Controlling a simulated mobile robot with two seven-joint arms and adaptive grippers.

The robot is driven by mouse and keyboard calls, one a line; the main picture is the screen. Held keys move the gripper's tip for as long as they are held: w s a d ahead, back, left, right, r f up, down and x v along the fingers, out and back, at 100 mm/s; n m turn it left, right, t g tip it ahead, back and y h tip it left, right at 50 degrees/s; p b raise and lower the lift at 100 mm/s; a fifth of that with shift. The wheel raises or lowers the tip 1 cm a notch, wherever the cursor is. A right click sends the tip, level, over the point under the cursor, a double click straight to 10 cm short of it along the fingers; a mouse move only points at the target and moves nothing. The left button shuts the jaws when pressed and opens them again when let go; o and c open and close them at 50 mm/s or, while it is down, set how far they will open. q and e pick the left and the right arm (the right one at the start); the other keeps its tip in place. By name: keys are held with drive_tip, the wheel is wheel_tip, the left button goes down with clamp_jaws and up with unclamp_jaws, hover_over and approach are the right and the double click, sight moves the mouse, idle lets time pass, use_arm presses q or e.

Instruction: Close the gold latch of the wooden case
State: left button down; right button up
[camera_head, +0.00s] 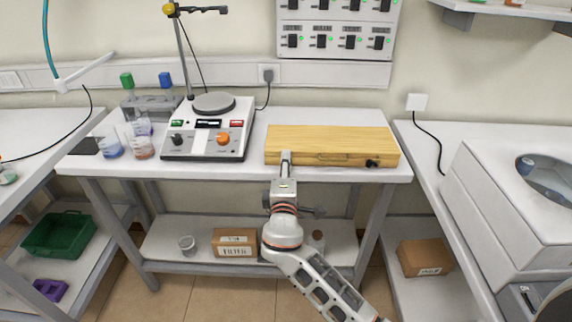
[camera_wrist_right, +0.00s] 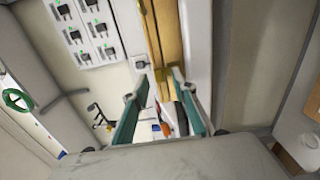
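The wooden case (camera_head: 330,138) lies on the white bench with its lid down, and a handle (camera_head: 340,158) shows on its front. A small dark fitting (camera_head: 372,163) sits near the front's right end. My right gripper (camera_head: 286,156) is at the left part of the case's front and covers some of it. In the right wrist view its two fingers (camera_wrist_right: 159,77) stand apart, with the case (camera_wrist_right: 165,30) beyond them. A gold latch cannot be made out clearly, and whether fingers touch the case cannot be told. My left gripper is out of view.
A hotplate stirrer (camera_head: 205,145) with a stand is left of the case. Flasks (camera_head: 112,148) with coloured liquids stand at the bench's left end. A wall switch panel (camera_head: 335,28) is behind. A white machine (camera_head: 510,200) stands on the right bench.

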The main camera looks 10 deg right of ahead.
drive_tip(key=v, duration=0.7)
drive_tip(key=shift+s, duration=0.25)
drive_tip(key=shift+a, duration=0.1)
drive_tip(key=s+d+f+m+g+y, duration=0.15)
drive_tip(key=s+f, duration=0.35)
drive_tip(key=f, duration=0.5)
drive_tip(key=s+d+f+m+g+y, duration=0.1)
drive_tip(key=s+f+m+g+y, duration=0.15)
drive_tip(key=s+f, duration=0.45)
drive_tip(key=s+d+f+m+g+y, duration=0.2)
drive_tip(key=s+f+m, duration=0.4)
drive_tip(key=s+f, duration=0.4)
drive_tip(key=s+d+y, duration=0.1)
drive_tip(key=s, duration=0.2)
drive_tip(key=shift+s+f+m+g+y, duration=0.3)
drive_tip(key=shift+y, duration=0.1)
drive_tip(key=shift+d, duration=0.1)
